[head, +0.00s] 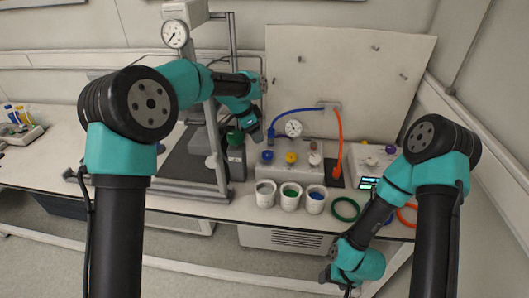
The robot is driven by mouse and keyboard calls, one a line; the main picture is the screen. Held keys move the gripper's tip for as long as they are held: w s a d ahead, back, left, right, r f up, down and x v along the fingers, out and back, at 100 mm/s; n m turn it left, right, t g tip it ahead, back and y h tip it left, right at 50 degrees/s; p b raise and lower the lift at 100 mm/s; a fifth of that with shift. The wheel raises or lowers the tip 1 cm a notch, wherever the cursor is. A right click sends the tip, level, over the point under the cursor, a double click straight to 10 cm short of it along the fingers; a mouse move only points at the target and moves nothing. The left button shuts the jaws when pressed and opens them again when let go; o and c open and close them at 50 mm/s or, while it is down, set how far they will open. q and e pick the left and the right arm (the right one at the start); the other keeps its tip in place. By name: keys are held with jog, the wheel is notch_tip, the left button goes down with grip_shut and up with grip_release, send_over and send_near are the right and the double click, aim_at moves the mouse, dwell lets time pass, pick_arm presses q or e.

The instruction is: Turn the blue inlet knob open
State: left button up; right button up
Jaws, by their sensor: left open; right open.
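The blue knob (267,156) is on the front left of a light grey reactor box (278,172) on the bench. A yellow knob (291,157) and a pale knob with some red (314,158) sit to its right. My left gripper (257,138) is open and points down just above and slightly left of the blue knob. I see no contact with it; the exact gap is hard to tell. My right gripper (343,287) is open, low in front of the bench, far from the knobs. Its fingertips are small and partly cut off by the frame's bottom edge.
A blue hose (292,111) and an orange hose (339,140) run above the box, with a gauge (293,128) between. White cups (290,203) stand in front. A green bottle (236,140) and a metal stand (222,165) are left of it. A green ring (346,219) lies right.

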aim_at(268, 153)
pick_arm(q)
jog(key=shift+d+f, duration=0.1)
jog(key=x, duration=1.1)
jog(key=shift+w+d+f, duration=0.15)
jog(key=shift+f, duration=0.15)
jog(key=shift+c, duration=0.2)
jog(key=c, duration=0.9)
